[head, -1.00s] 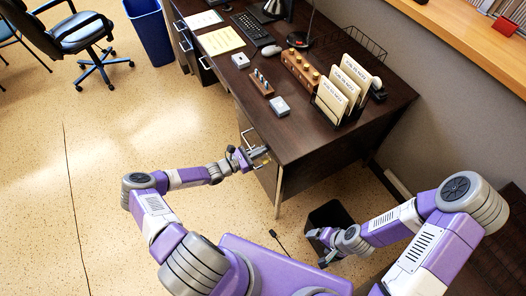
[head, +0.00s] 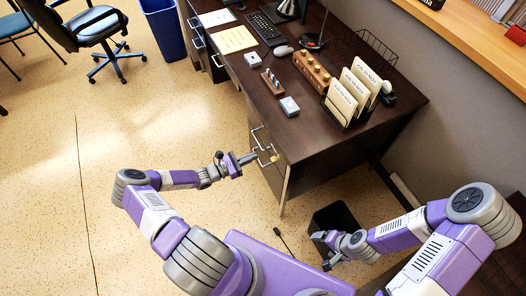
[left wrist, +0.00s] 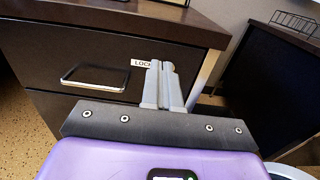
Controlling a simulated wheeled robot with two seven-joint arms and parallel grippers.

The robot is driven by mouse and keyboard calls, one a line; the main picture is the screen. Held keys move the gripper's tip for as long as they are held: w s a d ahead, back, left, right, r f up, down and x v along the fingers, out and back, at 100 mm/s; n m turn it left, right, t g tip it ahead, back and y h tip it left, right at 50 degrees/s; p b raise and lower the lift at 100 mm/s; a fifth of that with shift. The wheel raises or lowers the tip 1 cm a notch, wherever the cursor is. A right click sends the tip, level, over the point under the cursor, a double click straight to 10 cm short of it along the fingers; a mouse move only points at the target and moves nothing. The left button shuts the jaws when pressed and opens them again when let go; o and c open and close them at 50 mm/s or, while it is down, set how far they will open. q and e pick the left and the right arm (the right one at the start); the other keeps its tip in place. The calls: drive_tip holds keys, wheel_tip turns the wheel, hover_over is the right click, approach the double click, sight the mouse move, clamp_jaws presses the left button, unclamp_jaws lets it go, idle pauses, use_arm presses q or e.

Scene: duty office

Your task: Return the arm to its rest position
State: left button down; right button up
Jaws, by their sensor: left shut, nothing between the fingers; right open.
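My left gripper (head: 250,157) is shut and empty in front of the desk's drawers, a little to the left of the drawer front in the head view. In the left wrist view its closed fingers (left wrist: 163,85) point at a dark drawer front (left wrist: 105,57) with a metal handle (left wrist: 94,78). A white label reading "LOCK" shows partly behind the fingers. My right gripper (head: 325,240) is open at the lower right of the head view, close to a dark bin (head: 335,215). It appears empty.
The dark desk (head: 300,135) holds a file rack with folders (head: 352,92), a wooden block with knobs (head: 311,70), a mouse (head: 283,50) and a keyboard (head: 266,29). A blue bin (head: 162,30) and an office chair (head: 90,27) stand farther back. The floor (head: 150,110) left of the desk is clear.

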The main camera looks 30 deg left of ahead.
use_arm(q)
drive_tip(key=v, duration=0.5)
drive_tip(key=s+d+f+m+g+h, duration=0.1)
drive_tip(key=s+d+f+m+g, duration=0.15)
drive_tip(key=d+m+g, duration=0.5)
drive_tip(key=s+d+f+m+g+h, duration=0.1)
drive_tip(key=s+d+m+g, duration=0.2)
drive_tip(key=d, duration=0.7)
drive_tip(key=s+d+r+m+g+y, duration=0.2)
drive_tip(key=s+m+y, duration=0.6)
drive_tip(key=m, duration=0.7)
drive_tip(key=shift+s+d+r+g+y, duration=0.25)
drive_tip(key=shift+s+d+g, duration=0.35)
drive_tip(key=shift+d, duration=0.65)
drive_tip(key=shift+w+f, duration=0.1)
